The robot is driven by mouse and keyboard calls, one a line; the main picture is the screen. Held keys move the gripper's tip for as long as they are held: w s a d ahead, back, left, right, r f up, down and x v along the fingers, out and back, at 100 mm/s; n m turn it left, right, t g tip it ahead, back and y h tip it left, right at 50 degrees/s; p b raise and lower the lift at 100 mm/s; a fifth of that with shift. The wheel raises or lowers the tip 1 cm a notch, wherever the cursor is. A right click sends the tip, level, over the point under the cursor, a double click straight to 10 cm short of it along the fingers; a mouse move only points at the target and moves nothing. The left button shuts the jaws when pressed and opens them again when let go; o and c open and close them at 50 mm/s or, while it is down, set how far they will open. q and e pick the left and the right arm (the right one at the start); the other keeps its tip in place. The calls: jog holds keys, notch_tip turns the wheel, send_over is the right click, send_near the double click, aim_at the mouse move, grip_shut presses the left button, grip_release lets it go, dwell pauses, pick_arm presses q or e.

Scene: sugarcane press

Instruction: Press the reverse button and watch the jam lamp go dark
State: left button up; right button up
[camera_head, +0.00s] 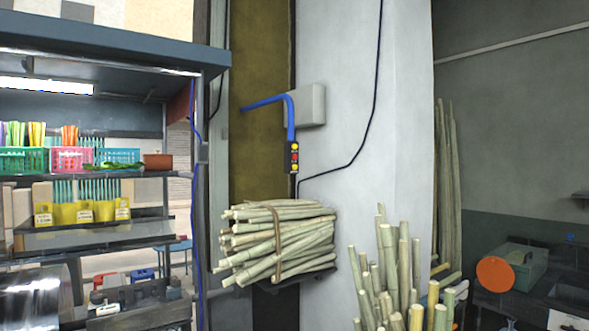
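A small dark control box (294,158) is mounted upright on the wall near the middle of the head view. It carries a yellow round piece at the top, a red one in the middle and a yellow one at the bottom. I cannot tell which of these are buttons and which are lamps, or whether any is lit. No labels are readable, so I cannot pick out the reverse button or the jam lamp. Neither of my grippers is in view.
A bundle of cane (277,240) sits on a wall shelf below the box. More cane (403,270) stands at lower right. A stall with shelves (95,240) fills the left. A grey wall box (311,105) and a blue pipe (290,118) are above.

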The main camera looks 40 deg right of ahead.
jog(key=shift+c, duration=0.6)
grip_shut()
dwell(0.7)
